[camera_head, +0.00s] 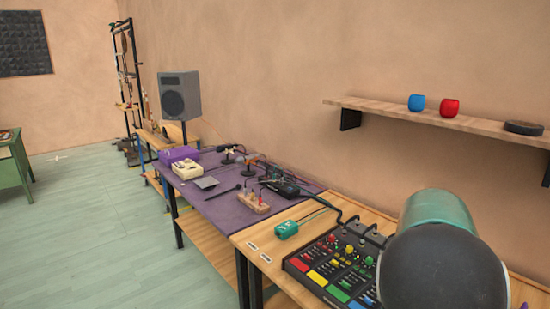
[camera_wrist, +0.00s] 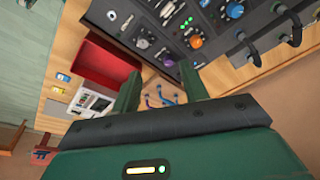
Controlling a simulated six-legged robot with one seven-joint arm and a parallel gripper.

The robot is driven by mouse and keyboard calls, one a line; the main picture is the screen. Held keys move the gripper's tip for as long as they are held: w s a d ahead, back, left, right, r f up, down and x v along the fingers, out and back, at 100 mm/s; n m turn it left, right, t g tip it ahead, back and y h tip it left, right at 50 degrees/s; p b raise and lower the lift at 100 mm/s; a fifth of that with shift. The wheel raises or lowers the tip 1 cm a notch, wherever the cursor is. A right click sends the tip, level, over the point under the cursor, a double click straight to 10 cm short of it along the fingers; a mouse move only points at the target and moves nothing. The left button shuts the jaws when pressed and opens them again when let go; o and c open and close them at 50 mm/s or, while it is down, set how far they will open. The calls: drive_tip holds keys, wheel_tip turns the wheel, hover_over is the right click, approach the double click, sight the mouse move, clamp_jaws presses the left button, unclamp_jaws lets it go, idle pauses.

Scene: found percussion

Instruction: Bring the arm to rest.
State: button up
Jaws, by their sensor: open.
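My gripper (camera_wrist: 158,80) shows in the wrist view as two green fingers standing apart from a dark palm. It is open, with nothing held between the fingers. Behind the fingers are a wooden surface and thin purple and blue cables (camera_wrist: 162,97). A part of my arm (camera_head: 445,262), dark and rounded with a teal section, fills the lower right of the head view. It hides the right end of the wooden bench. My gripper does not show in the head view.
A mixer (camera_head: 335,262) with coloured pads and knobs sits on the bench beside my arm. A dark knobbed panel (camera_wrist: 205,28) and red tray (camera_wrist: 104,62) lie close past my fingers. A wall shelf (camera_head: 470,124) holds blue (camera_head: 416,103) and red (camera_head: 449,108) cups.

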drive_tip(key=s+a+r+n+t+y, duration=0.1)
drive_tip(key=s+a+r+n, duration=0.3)
drive_tip(key=s+a+n, duration=0.4)
drive_tip(key=s+a+r+n+t+y, duration=0.1)
drive_tip(key=s+a+r+n+t, duration=0.2)
drive_tip(key=s+a+n, duration=0.6)
drive_tip(key=s+a+t, duration=0.1)
drive_tip(key=s+a, duration=0.5)
drive_tip(key=a, duration=0.3)
drive_tip(key=shift+r+y, duration=0.35)
drive_tip(key=shift+y, duration=0.05)
drive_tip(key=shift+c, duration=0.8)
drive_tip(key=shift+d, duration=0.1)
